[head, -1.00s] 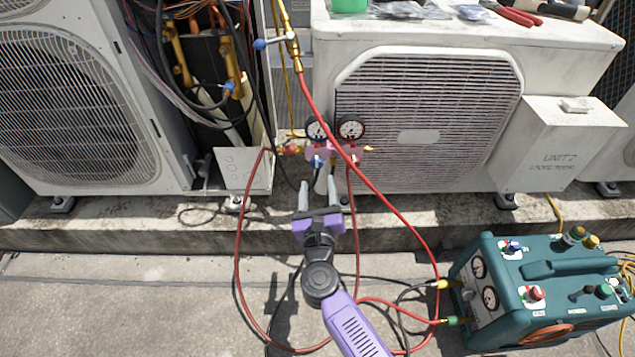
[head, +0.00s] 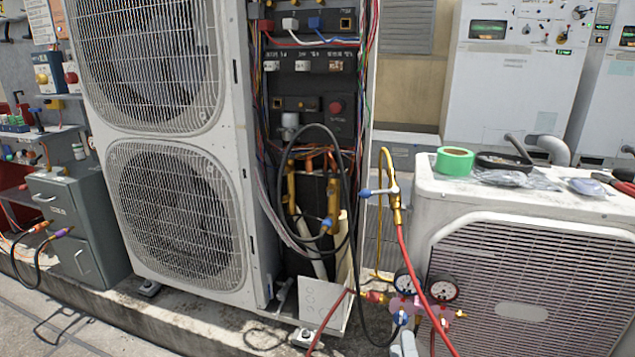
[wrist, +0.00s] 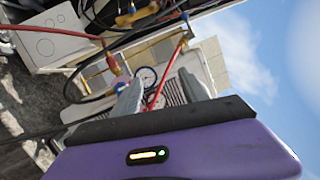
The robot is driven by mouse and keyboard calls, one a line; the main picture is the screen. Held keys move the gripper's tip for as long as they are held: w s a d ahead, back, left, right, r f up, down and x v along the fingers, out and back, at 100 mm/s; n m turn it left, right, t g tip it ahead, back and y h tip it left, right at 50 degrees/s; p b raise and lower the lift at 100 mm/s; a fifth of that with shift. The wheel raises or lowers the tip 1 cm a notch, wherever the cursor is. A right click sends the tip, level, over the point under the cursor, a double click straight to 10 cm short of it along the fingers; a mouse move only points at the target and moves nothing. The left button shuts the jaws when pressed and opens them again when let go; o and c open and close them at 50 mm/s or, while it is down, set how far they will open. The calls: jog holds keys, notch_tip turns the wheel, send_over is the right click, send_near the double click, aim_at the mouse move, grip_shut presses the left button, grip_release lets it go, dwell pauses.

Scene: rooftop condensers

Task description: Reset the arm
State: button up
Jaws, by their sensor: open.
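My gripper (wrist: 158,98) is open in the wrist view, its two grey fingers apart with the purple body behind them. Between and beyond the fingers is the gauge manifold, one round dial (wrist: 148,76) showing. In the head view only a grey fingertip shows at the bottom edge, just below the manifold (head: 408,308). The manifold has two dials and red and black hoses and hangs in front of the low white condenser (head: 460,195). I cannot tell whether the fingers touch it.
The tall two-fan condenser (head: 228,200) stands open with wiring exposed. Green tape (head: 454,160) and bags lie on the low unit. A grey drawer cabinet (head: 62,205) stands at left.

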jog(key=s+d+n+g+y, duration=0.1)
jog(key=s+d+n+g, duration=0.15)
jog(key=s+n, duration=1.25)
jog(key=s+d+n+g+y, duration=0.15)
jog(key=s+n+g, duration=0.3)
jog(key=s, duration=2.05)
notch_tip(320, 180, up, 33)
jog(key=p, duration=3.3)
jog(key=shift+w+d+n+t+h, duration=0.15)
jog(key=shift+w+n+t+h, duration=0.05)
jog(key=shift+n+t+h, duration=0.2)
jog(key=shift+f, duration=0.15)
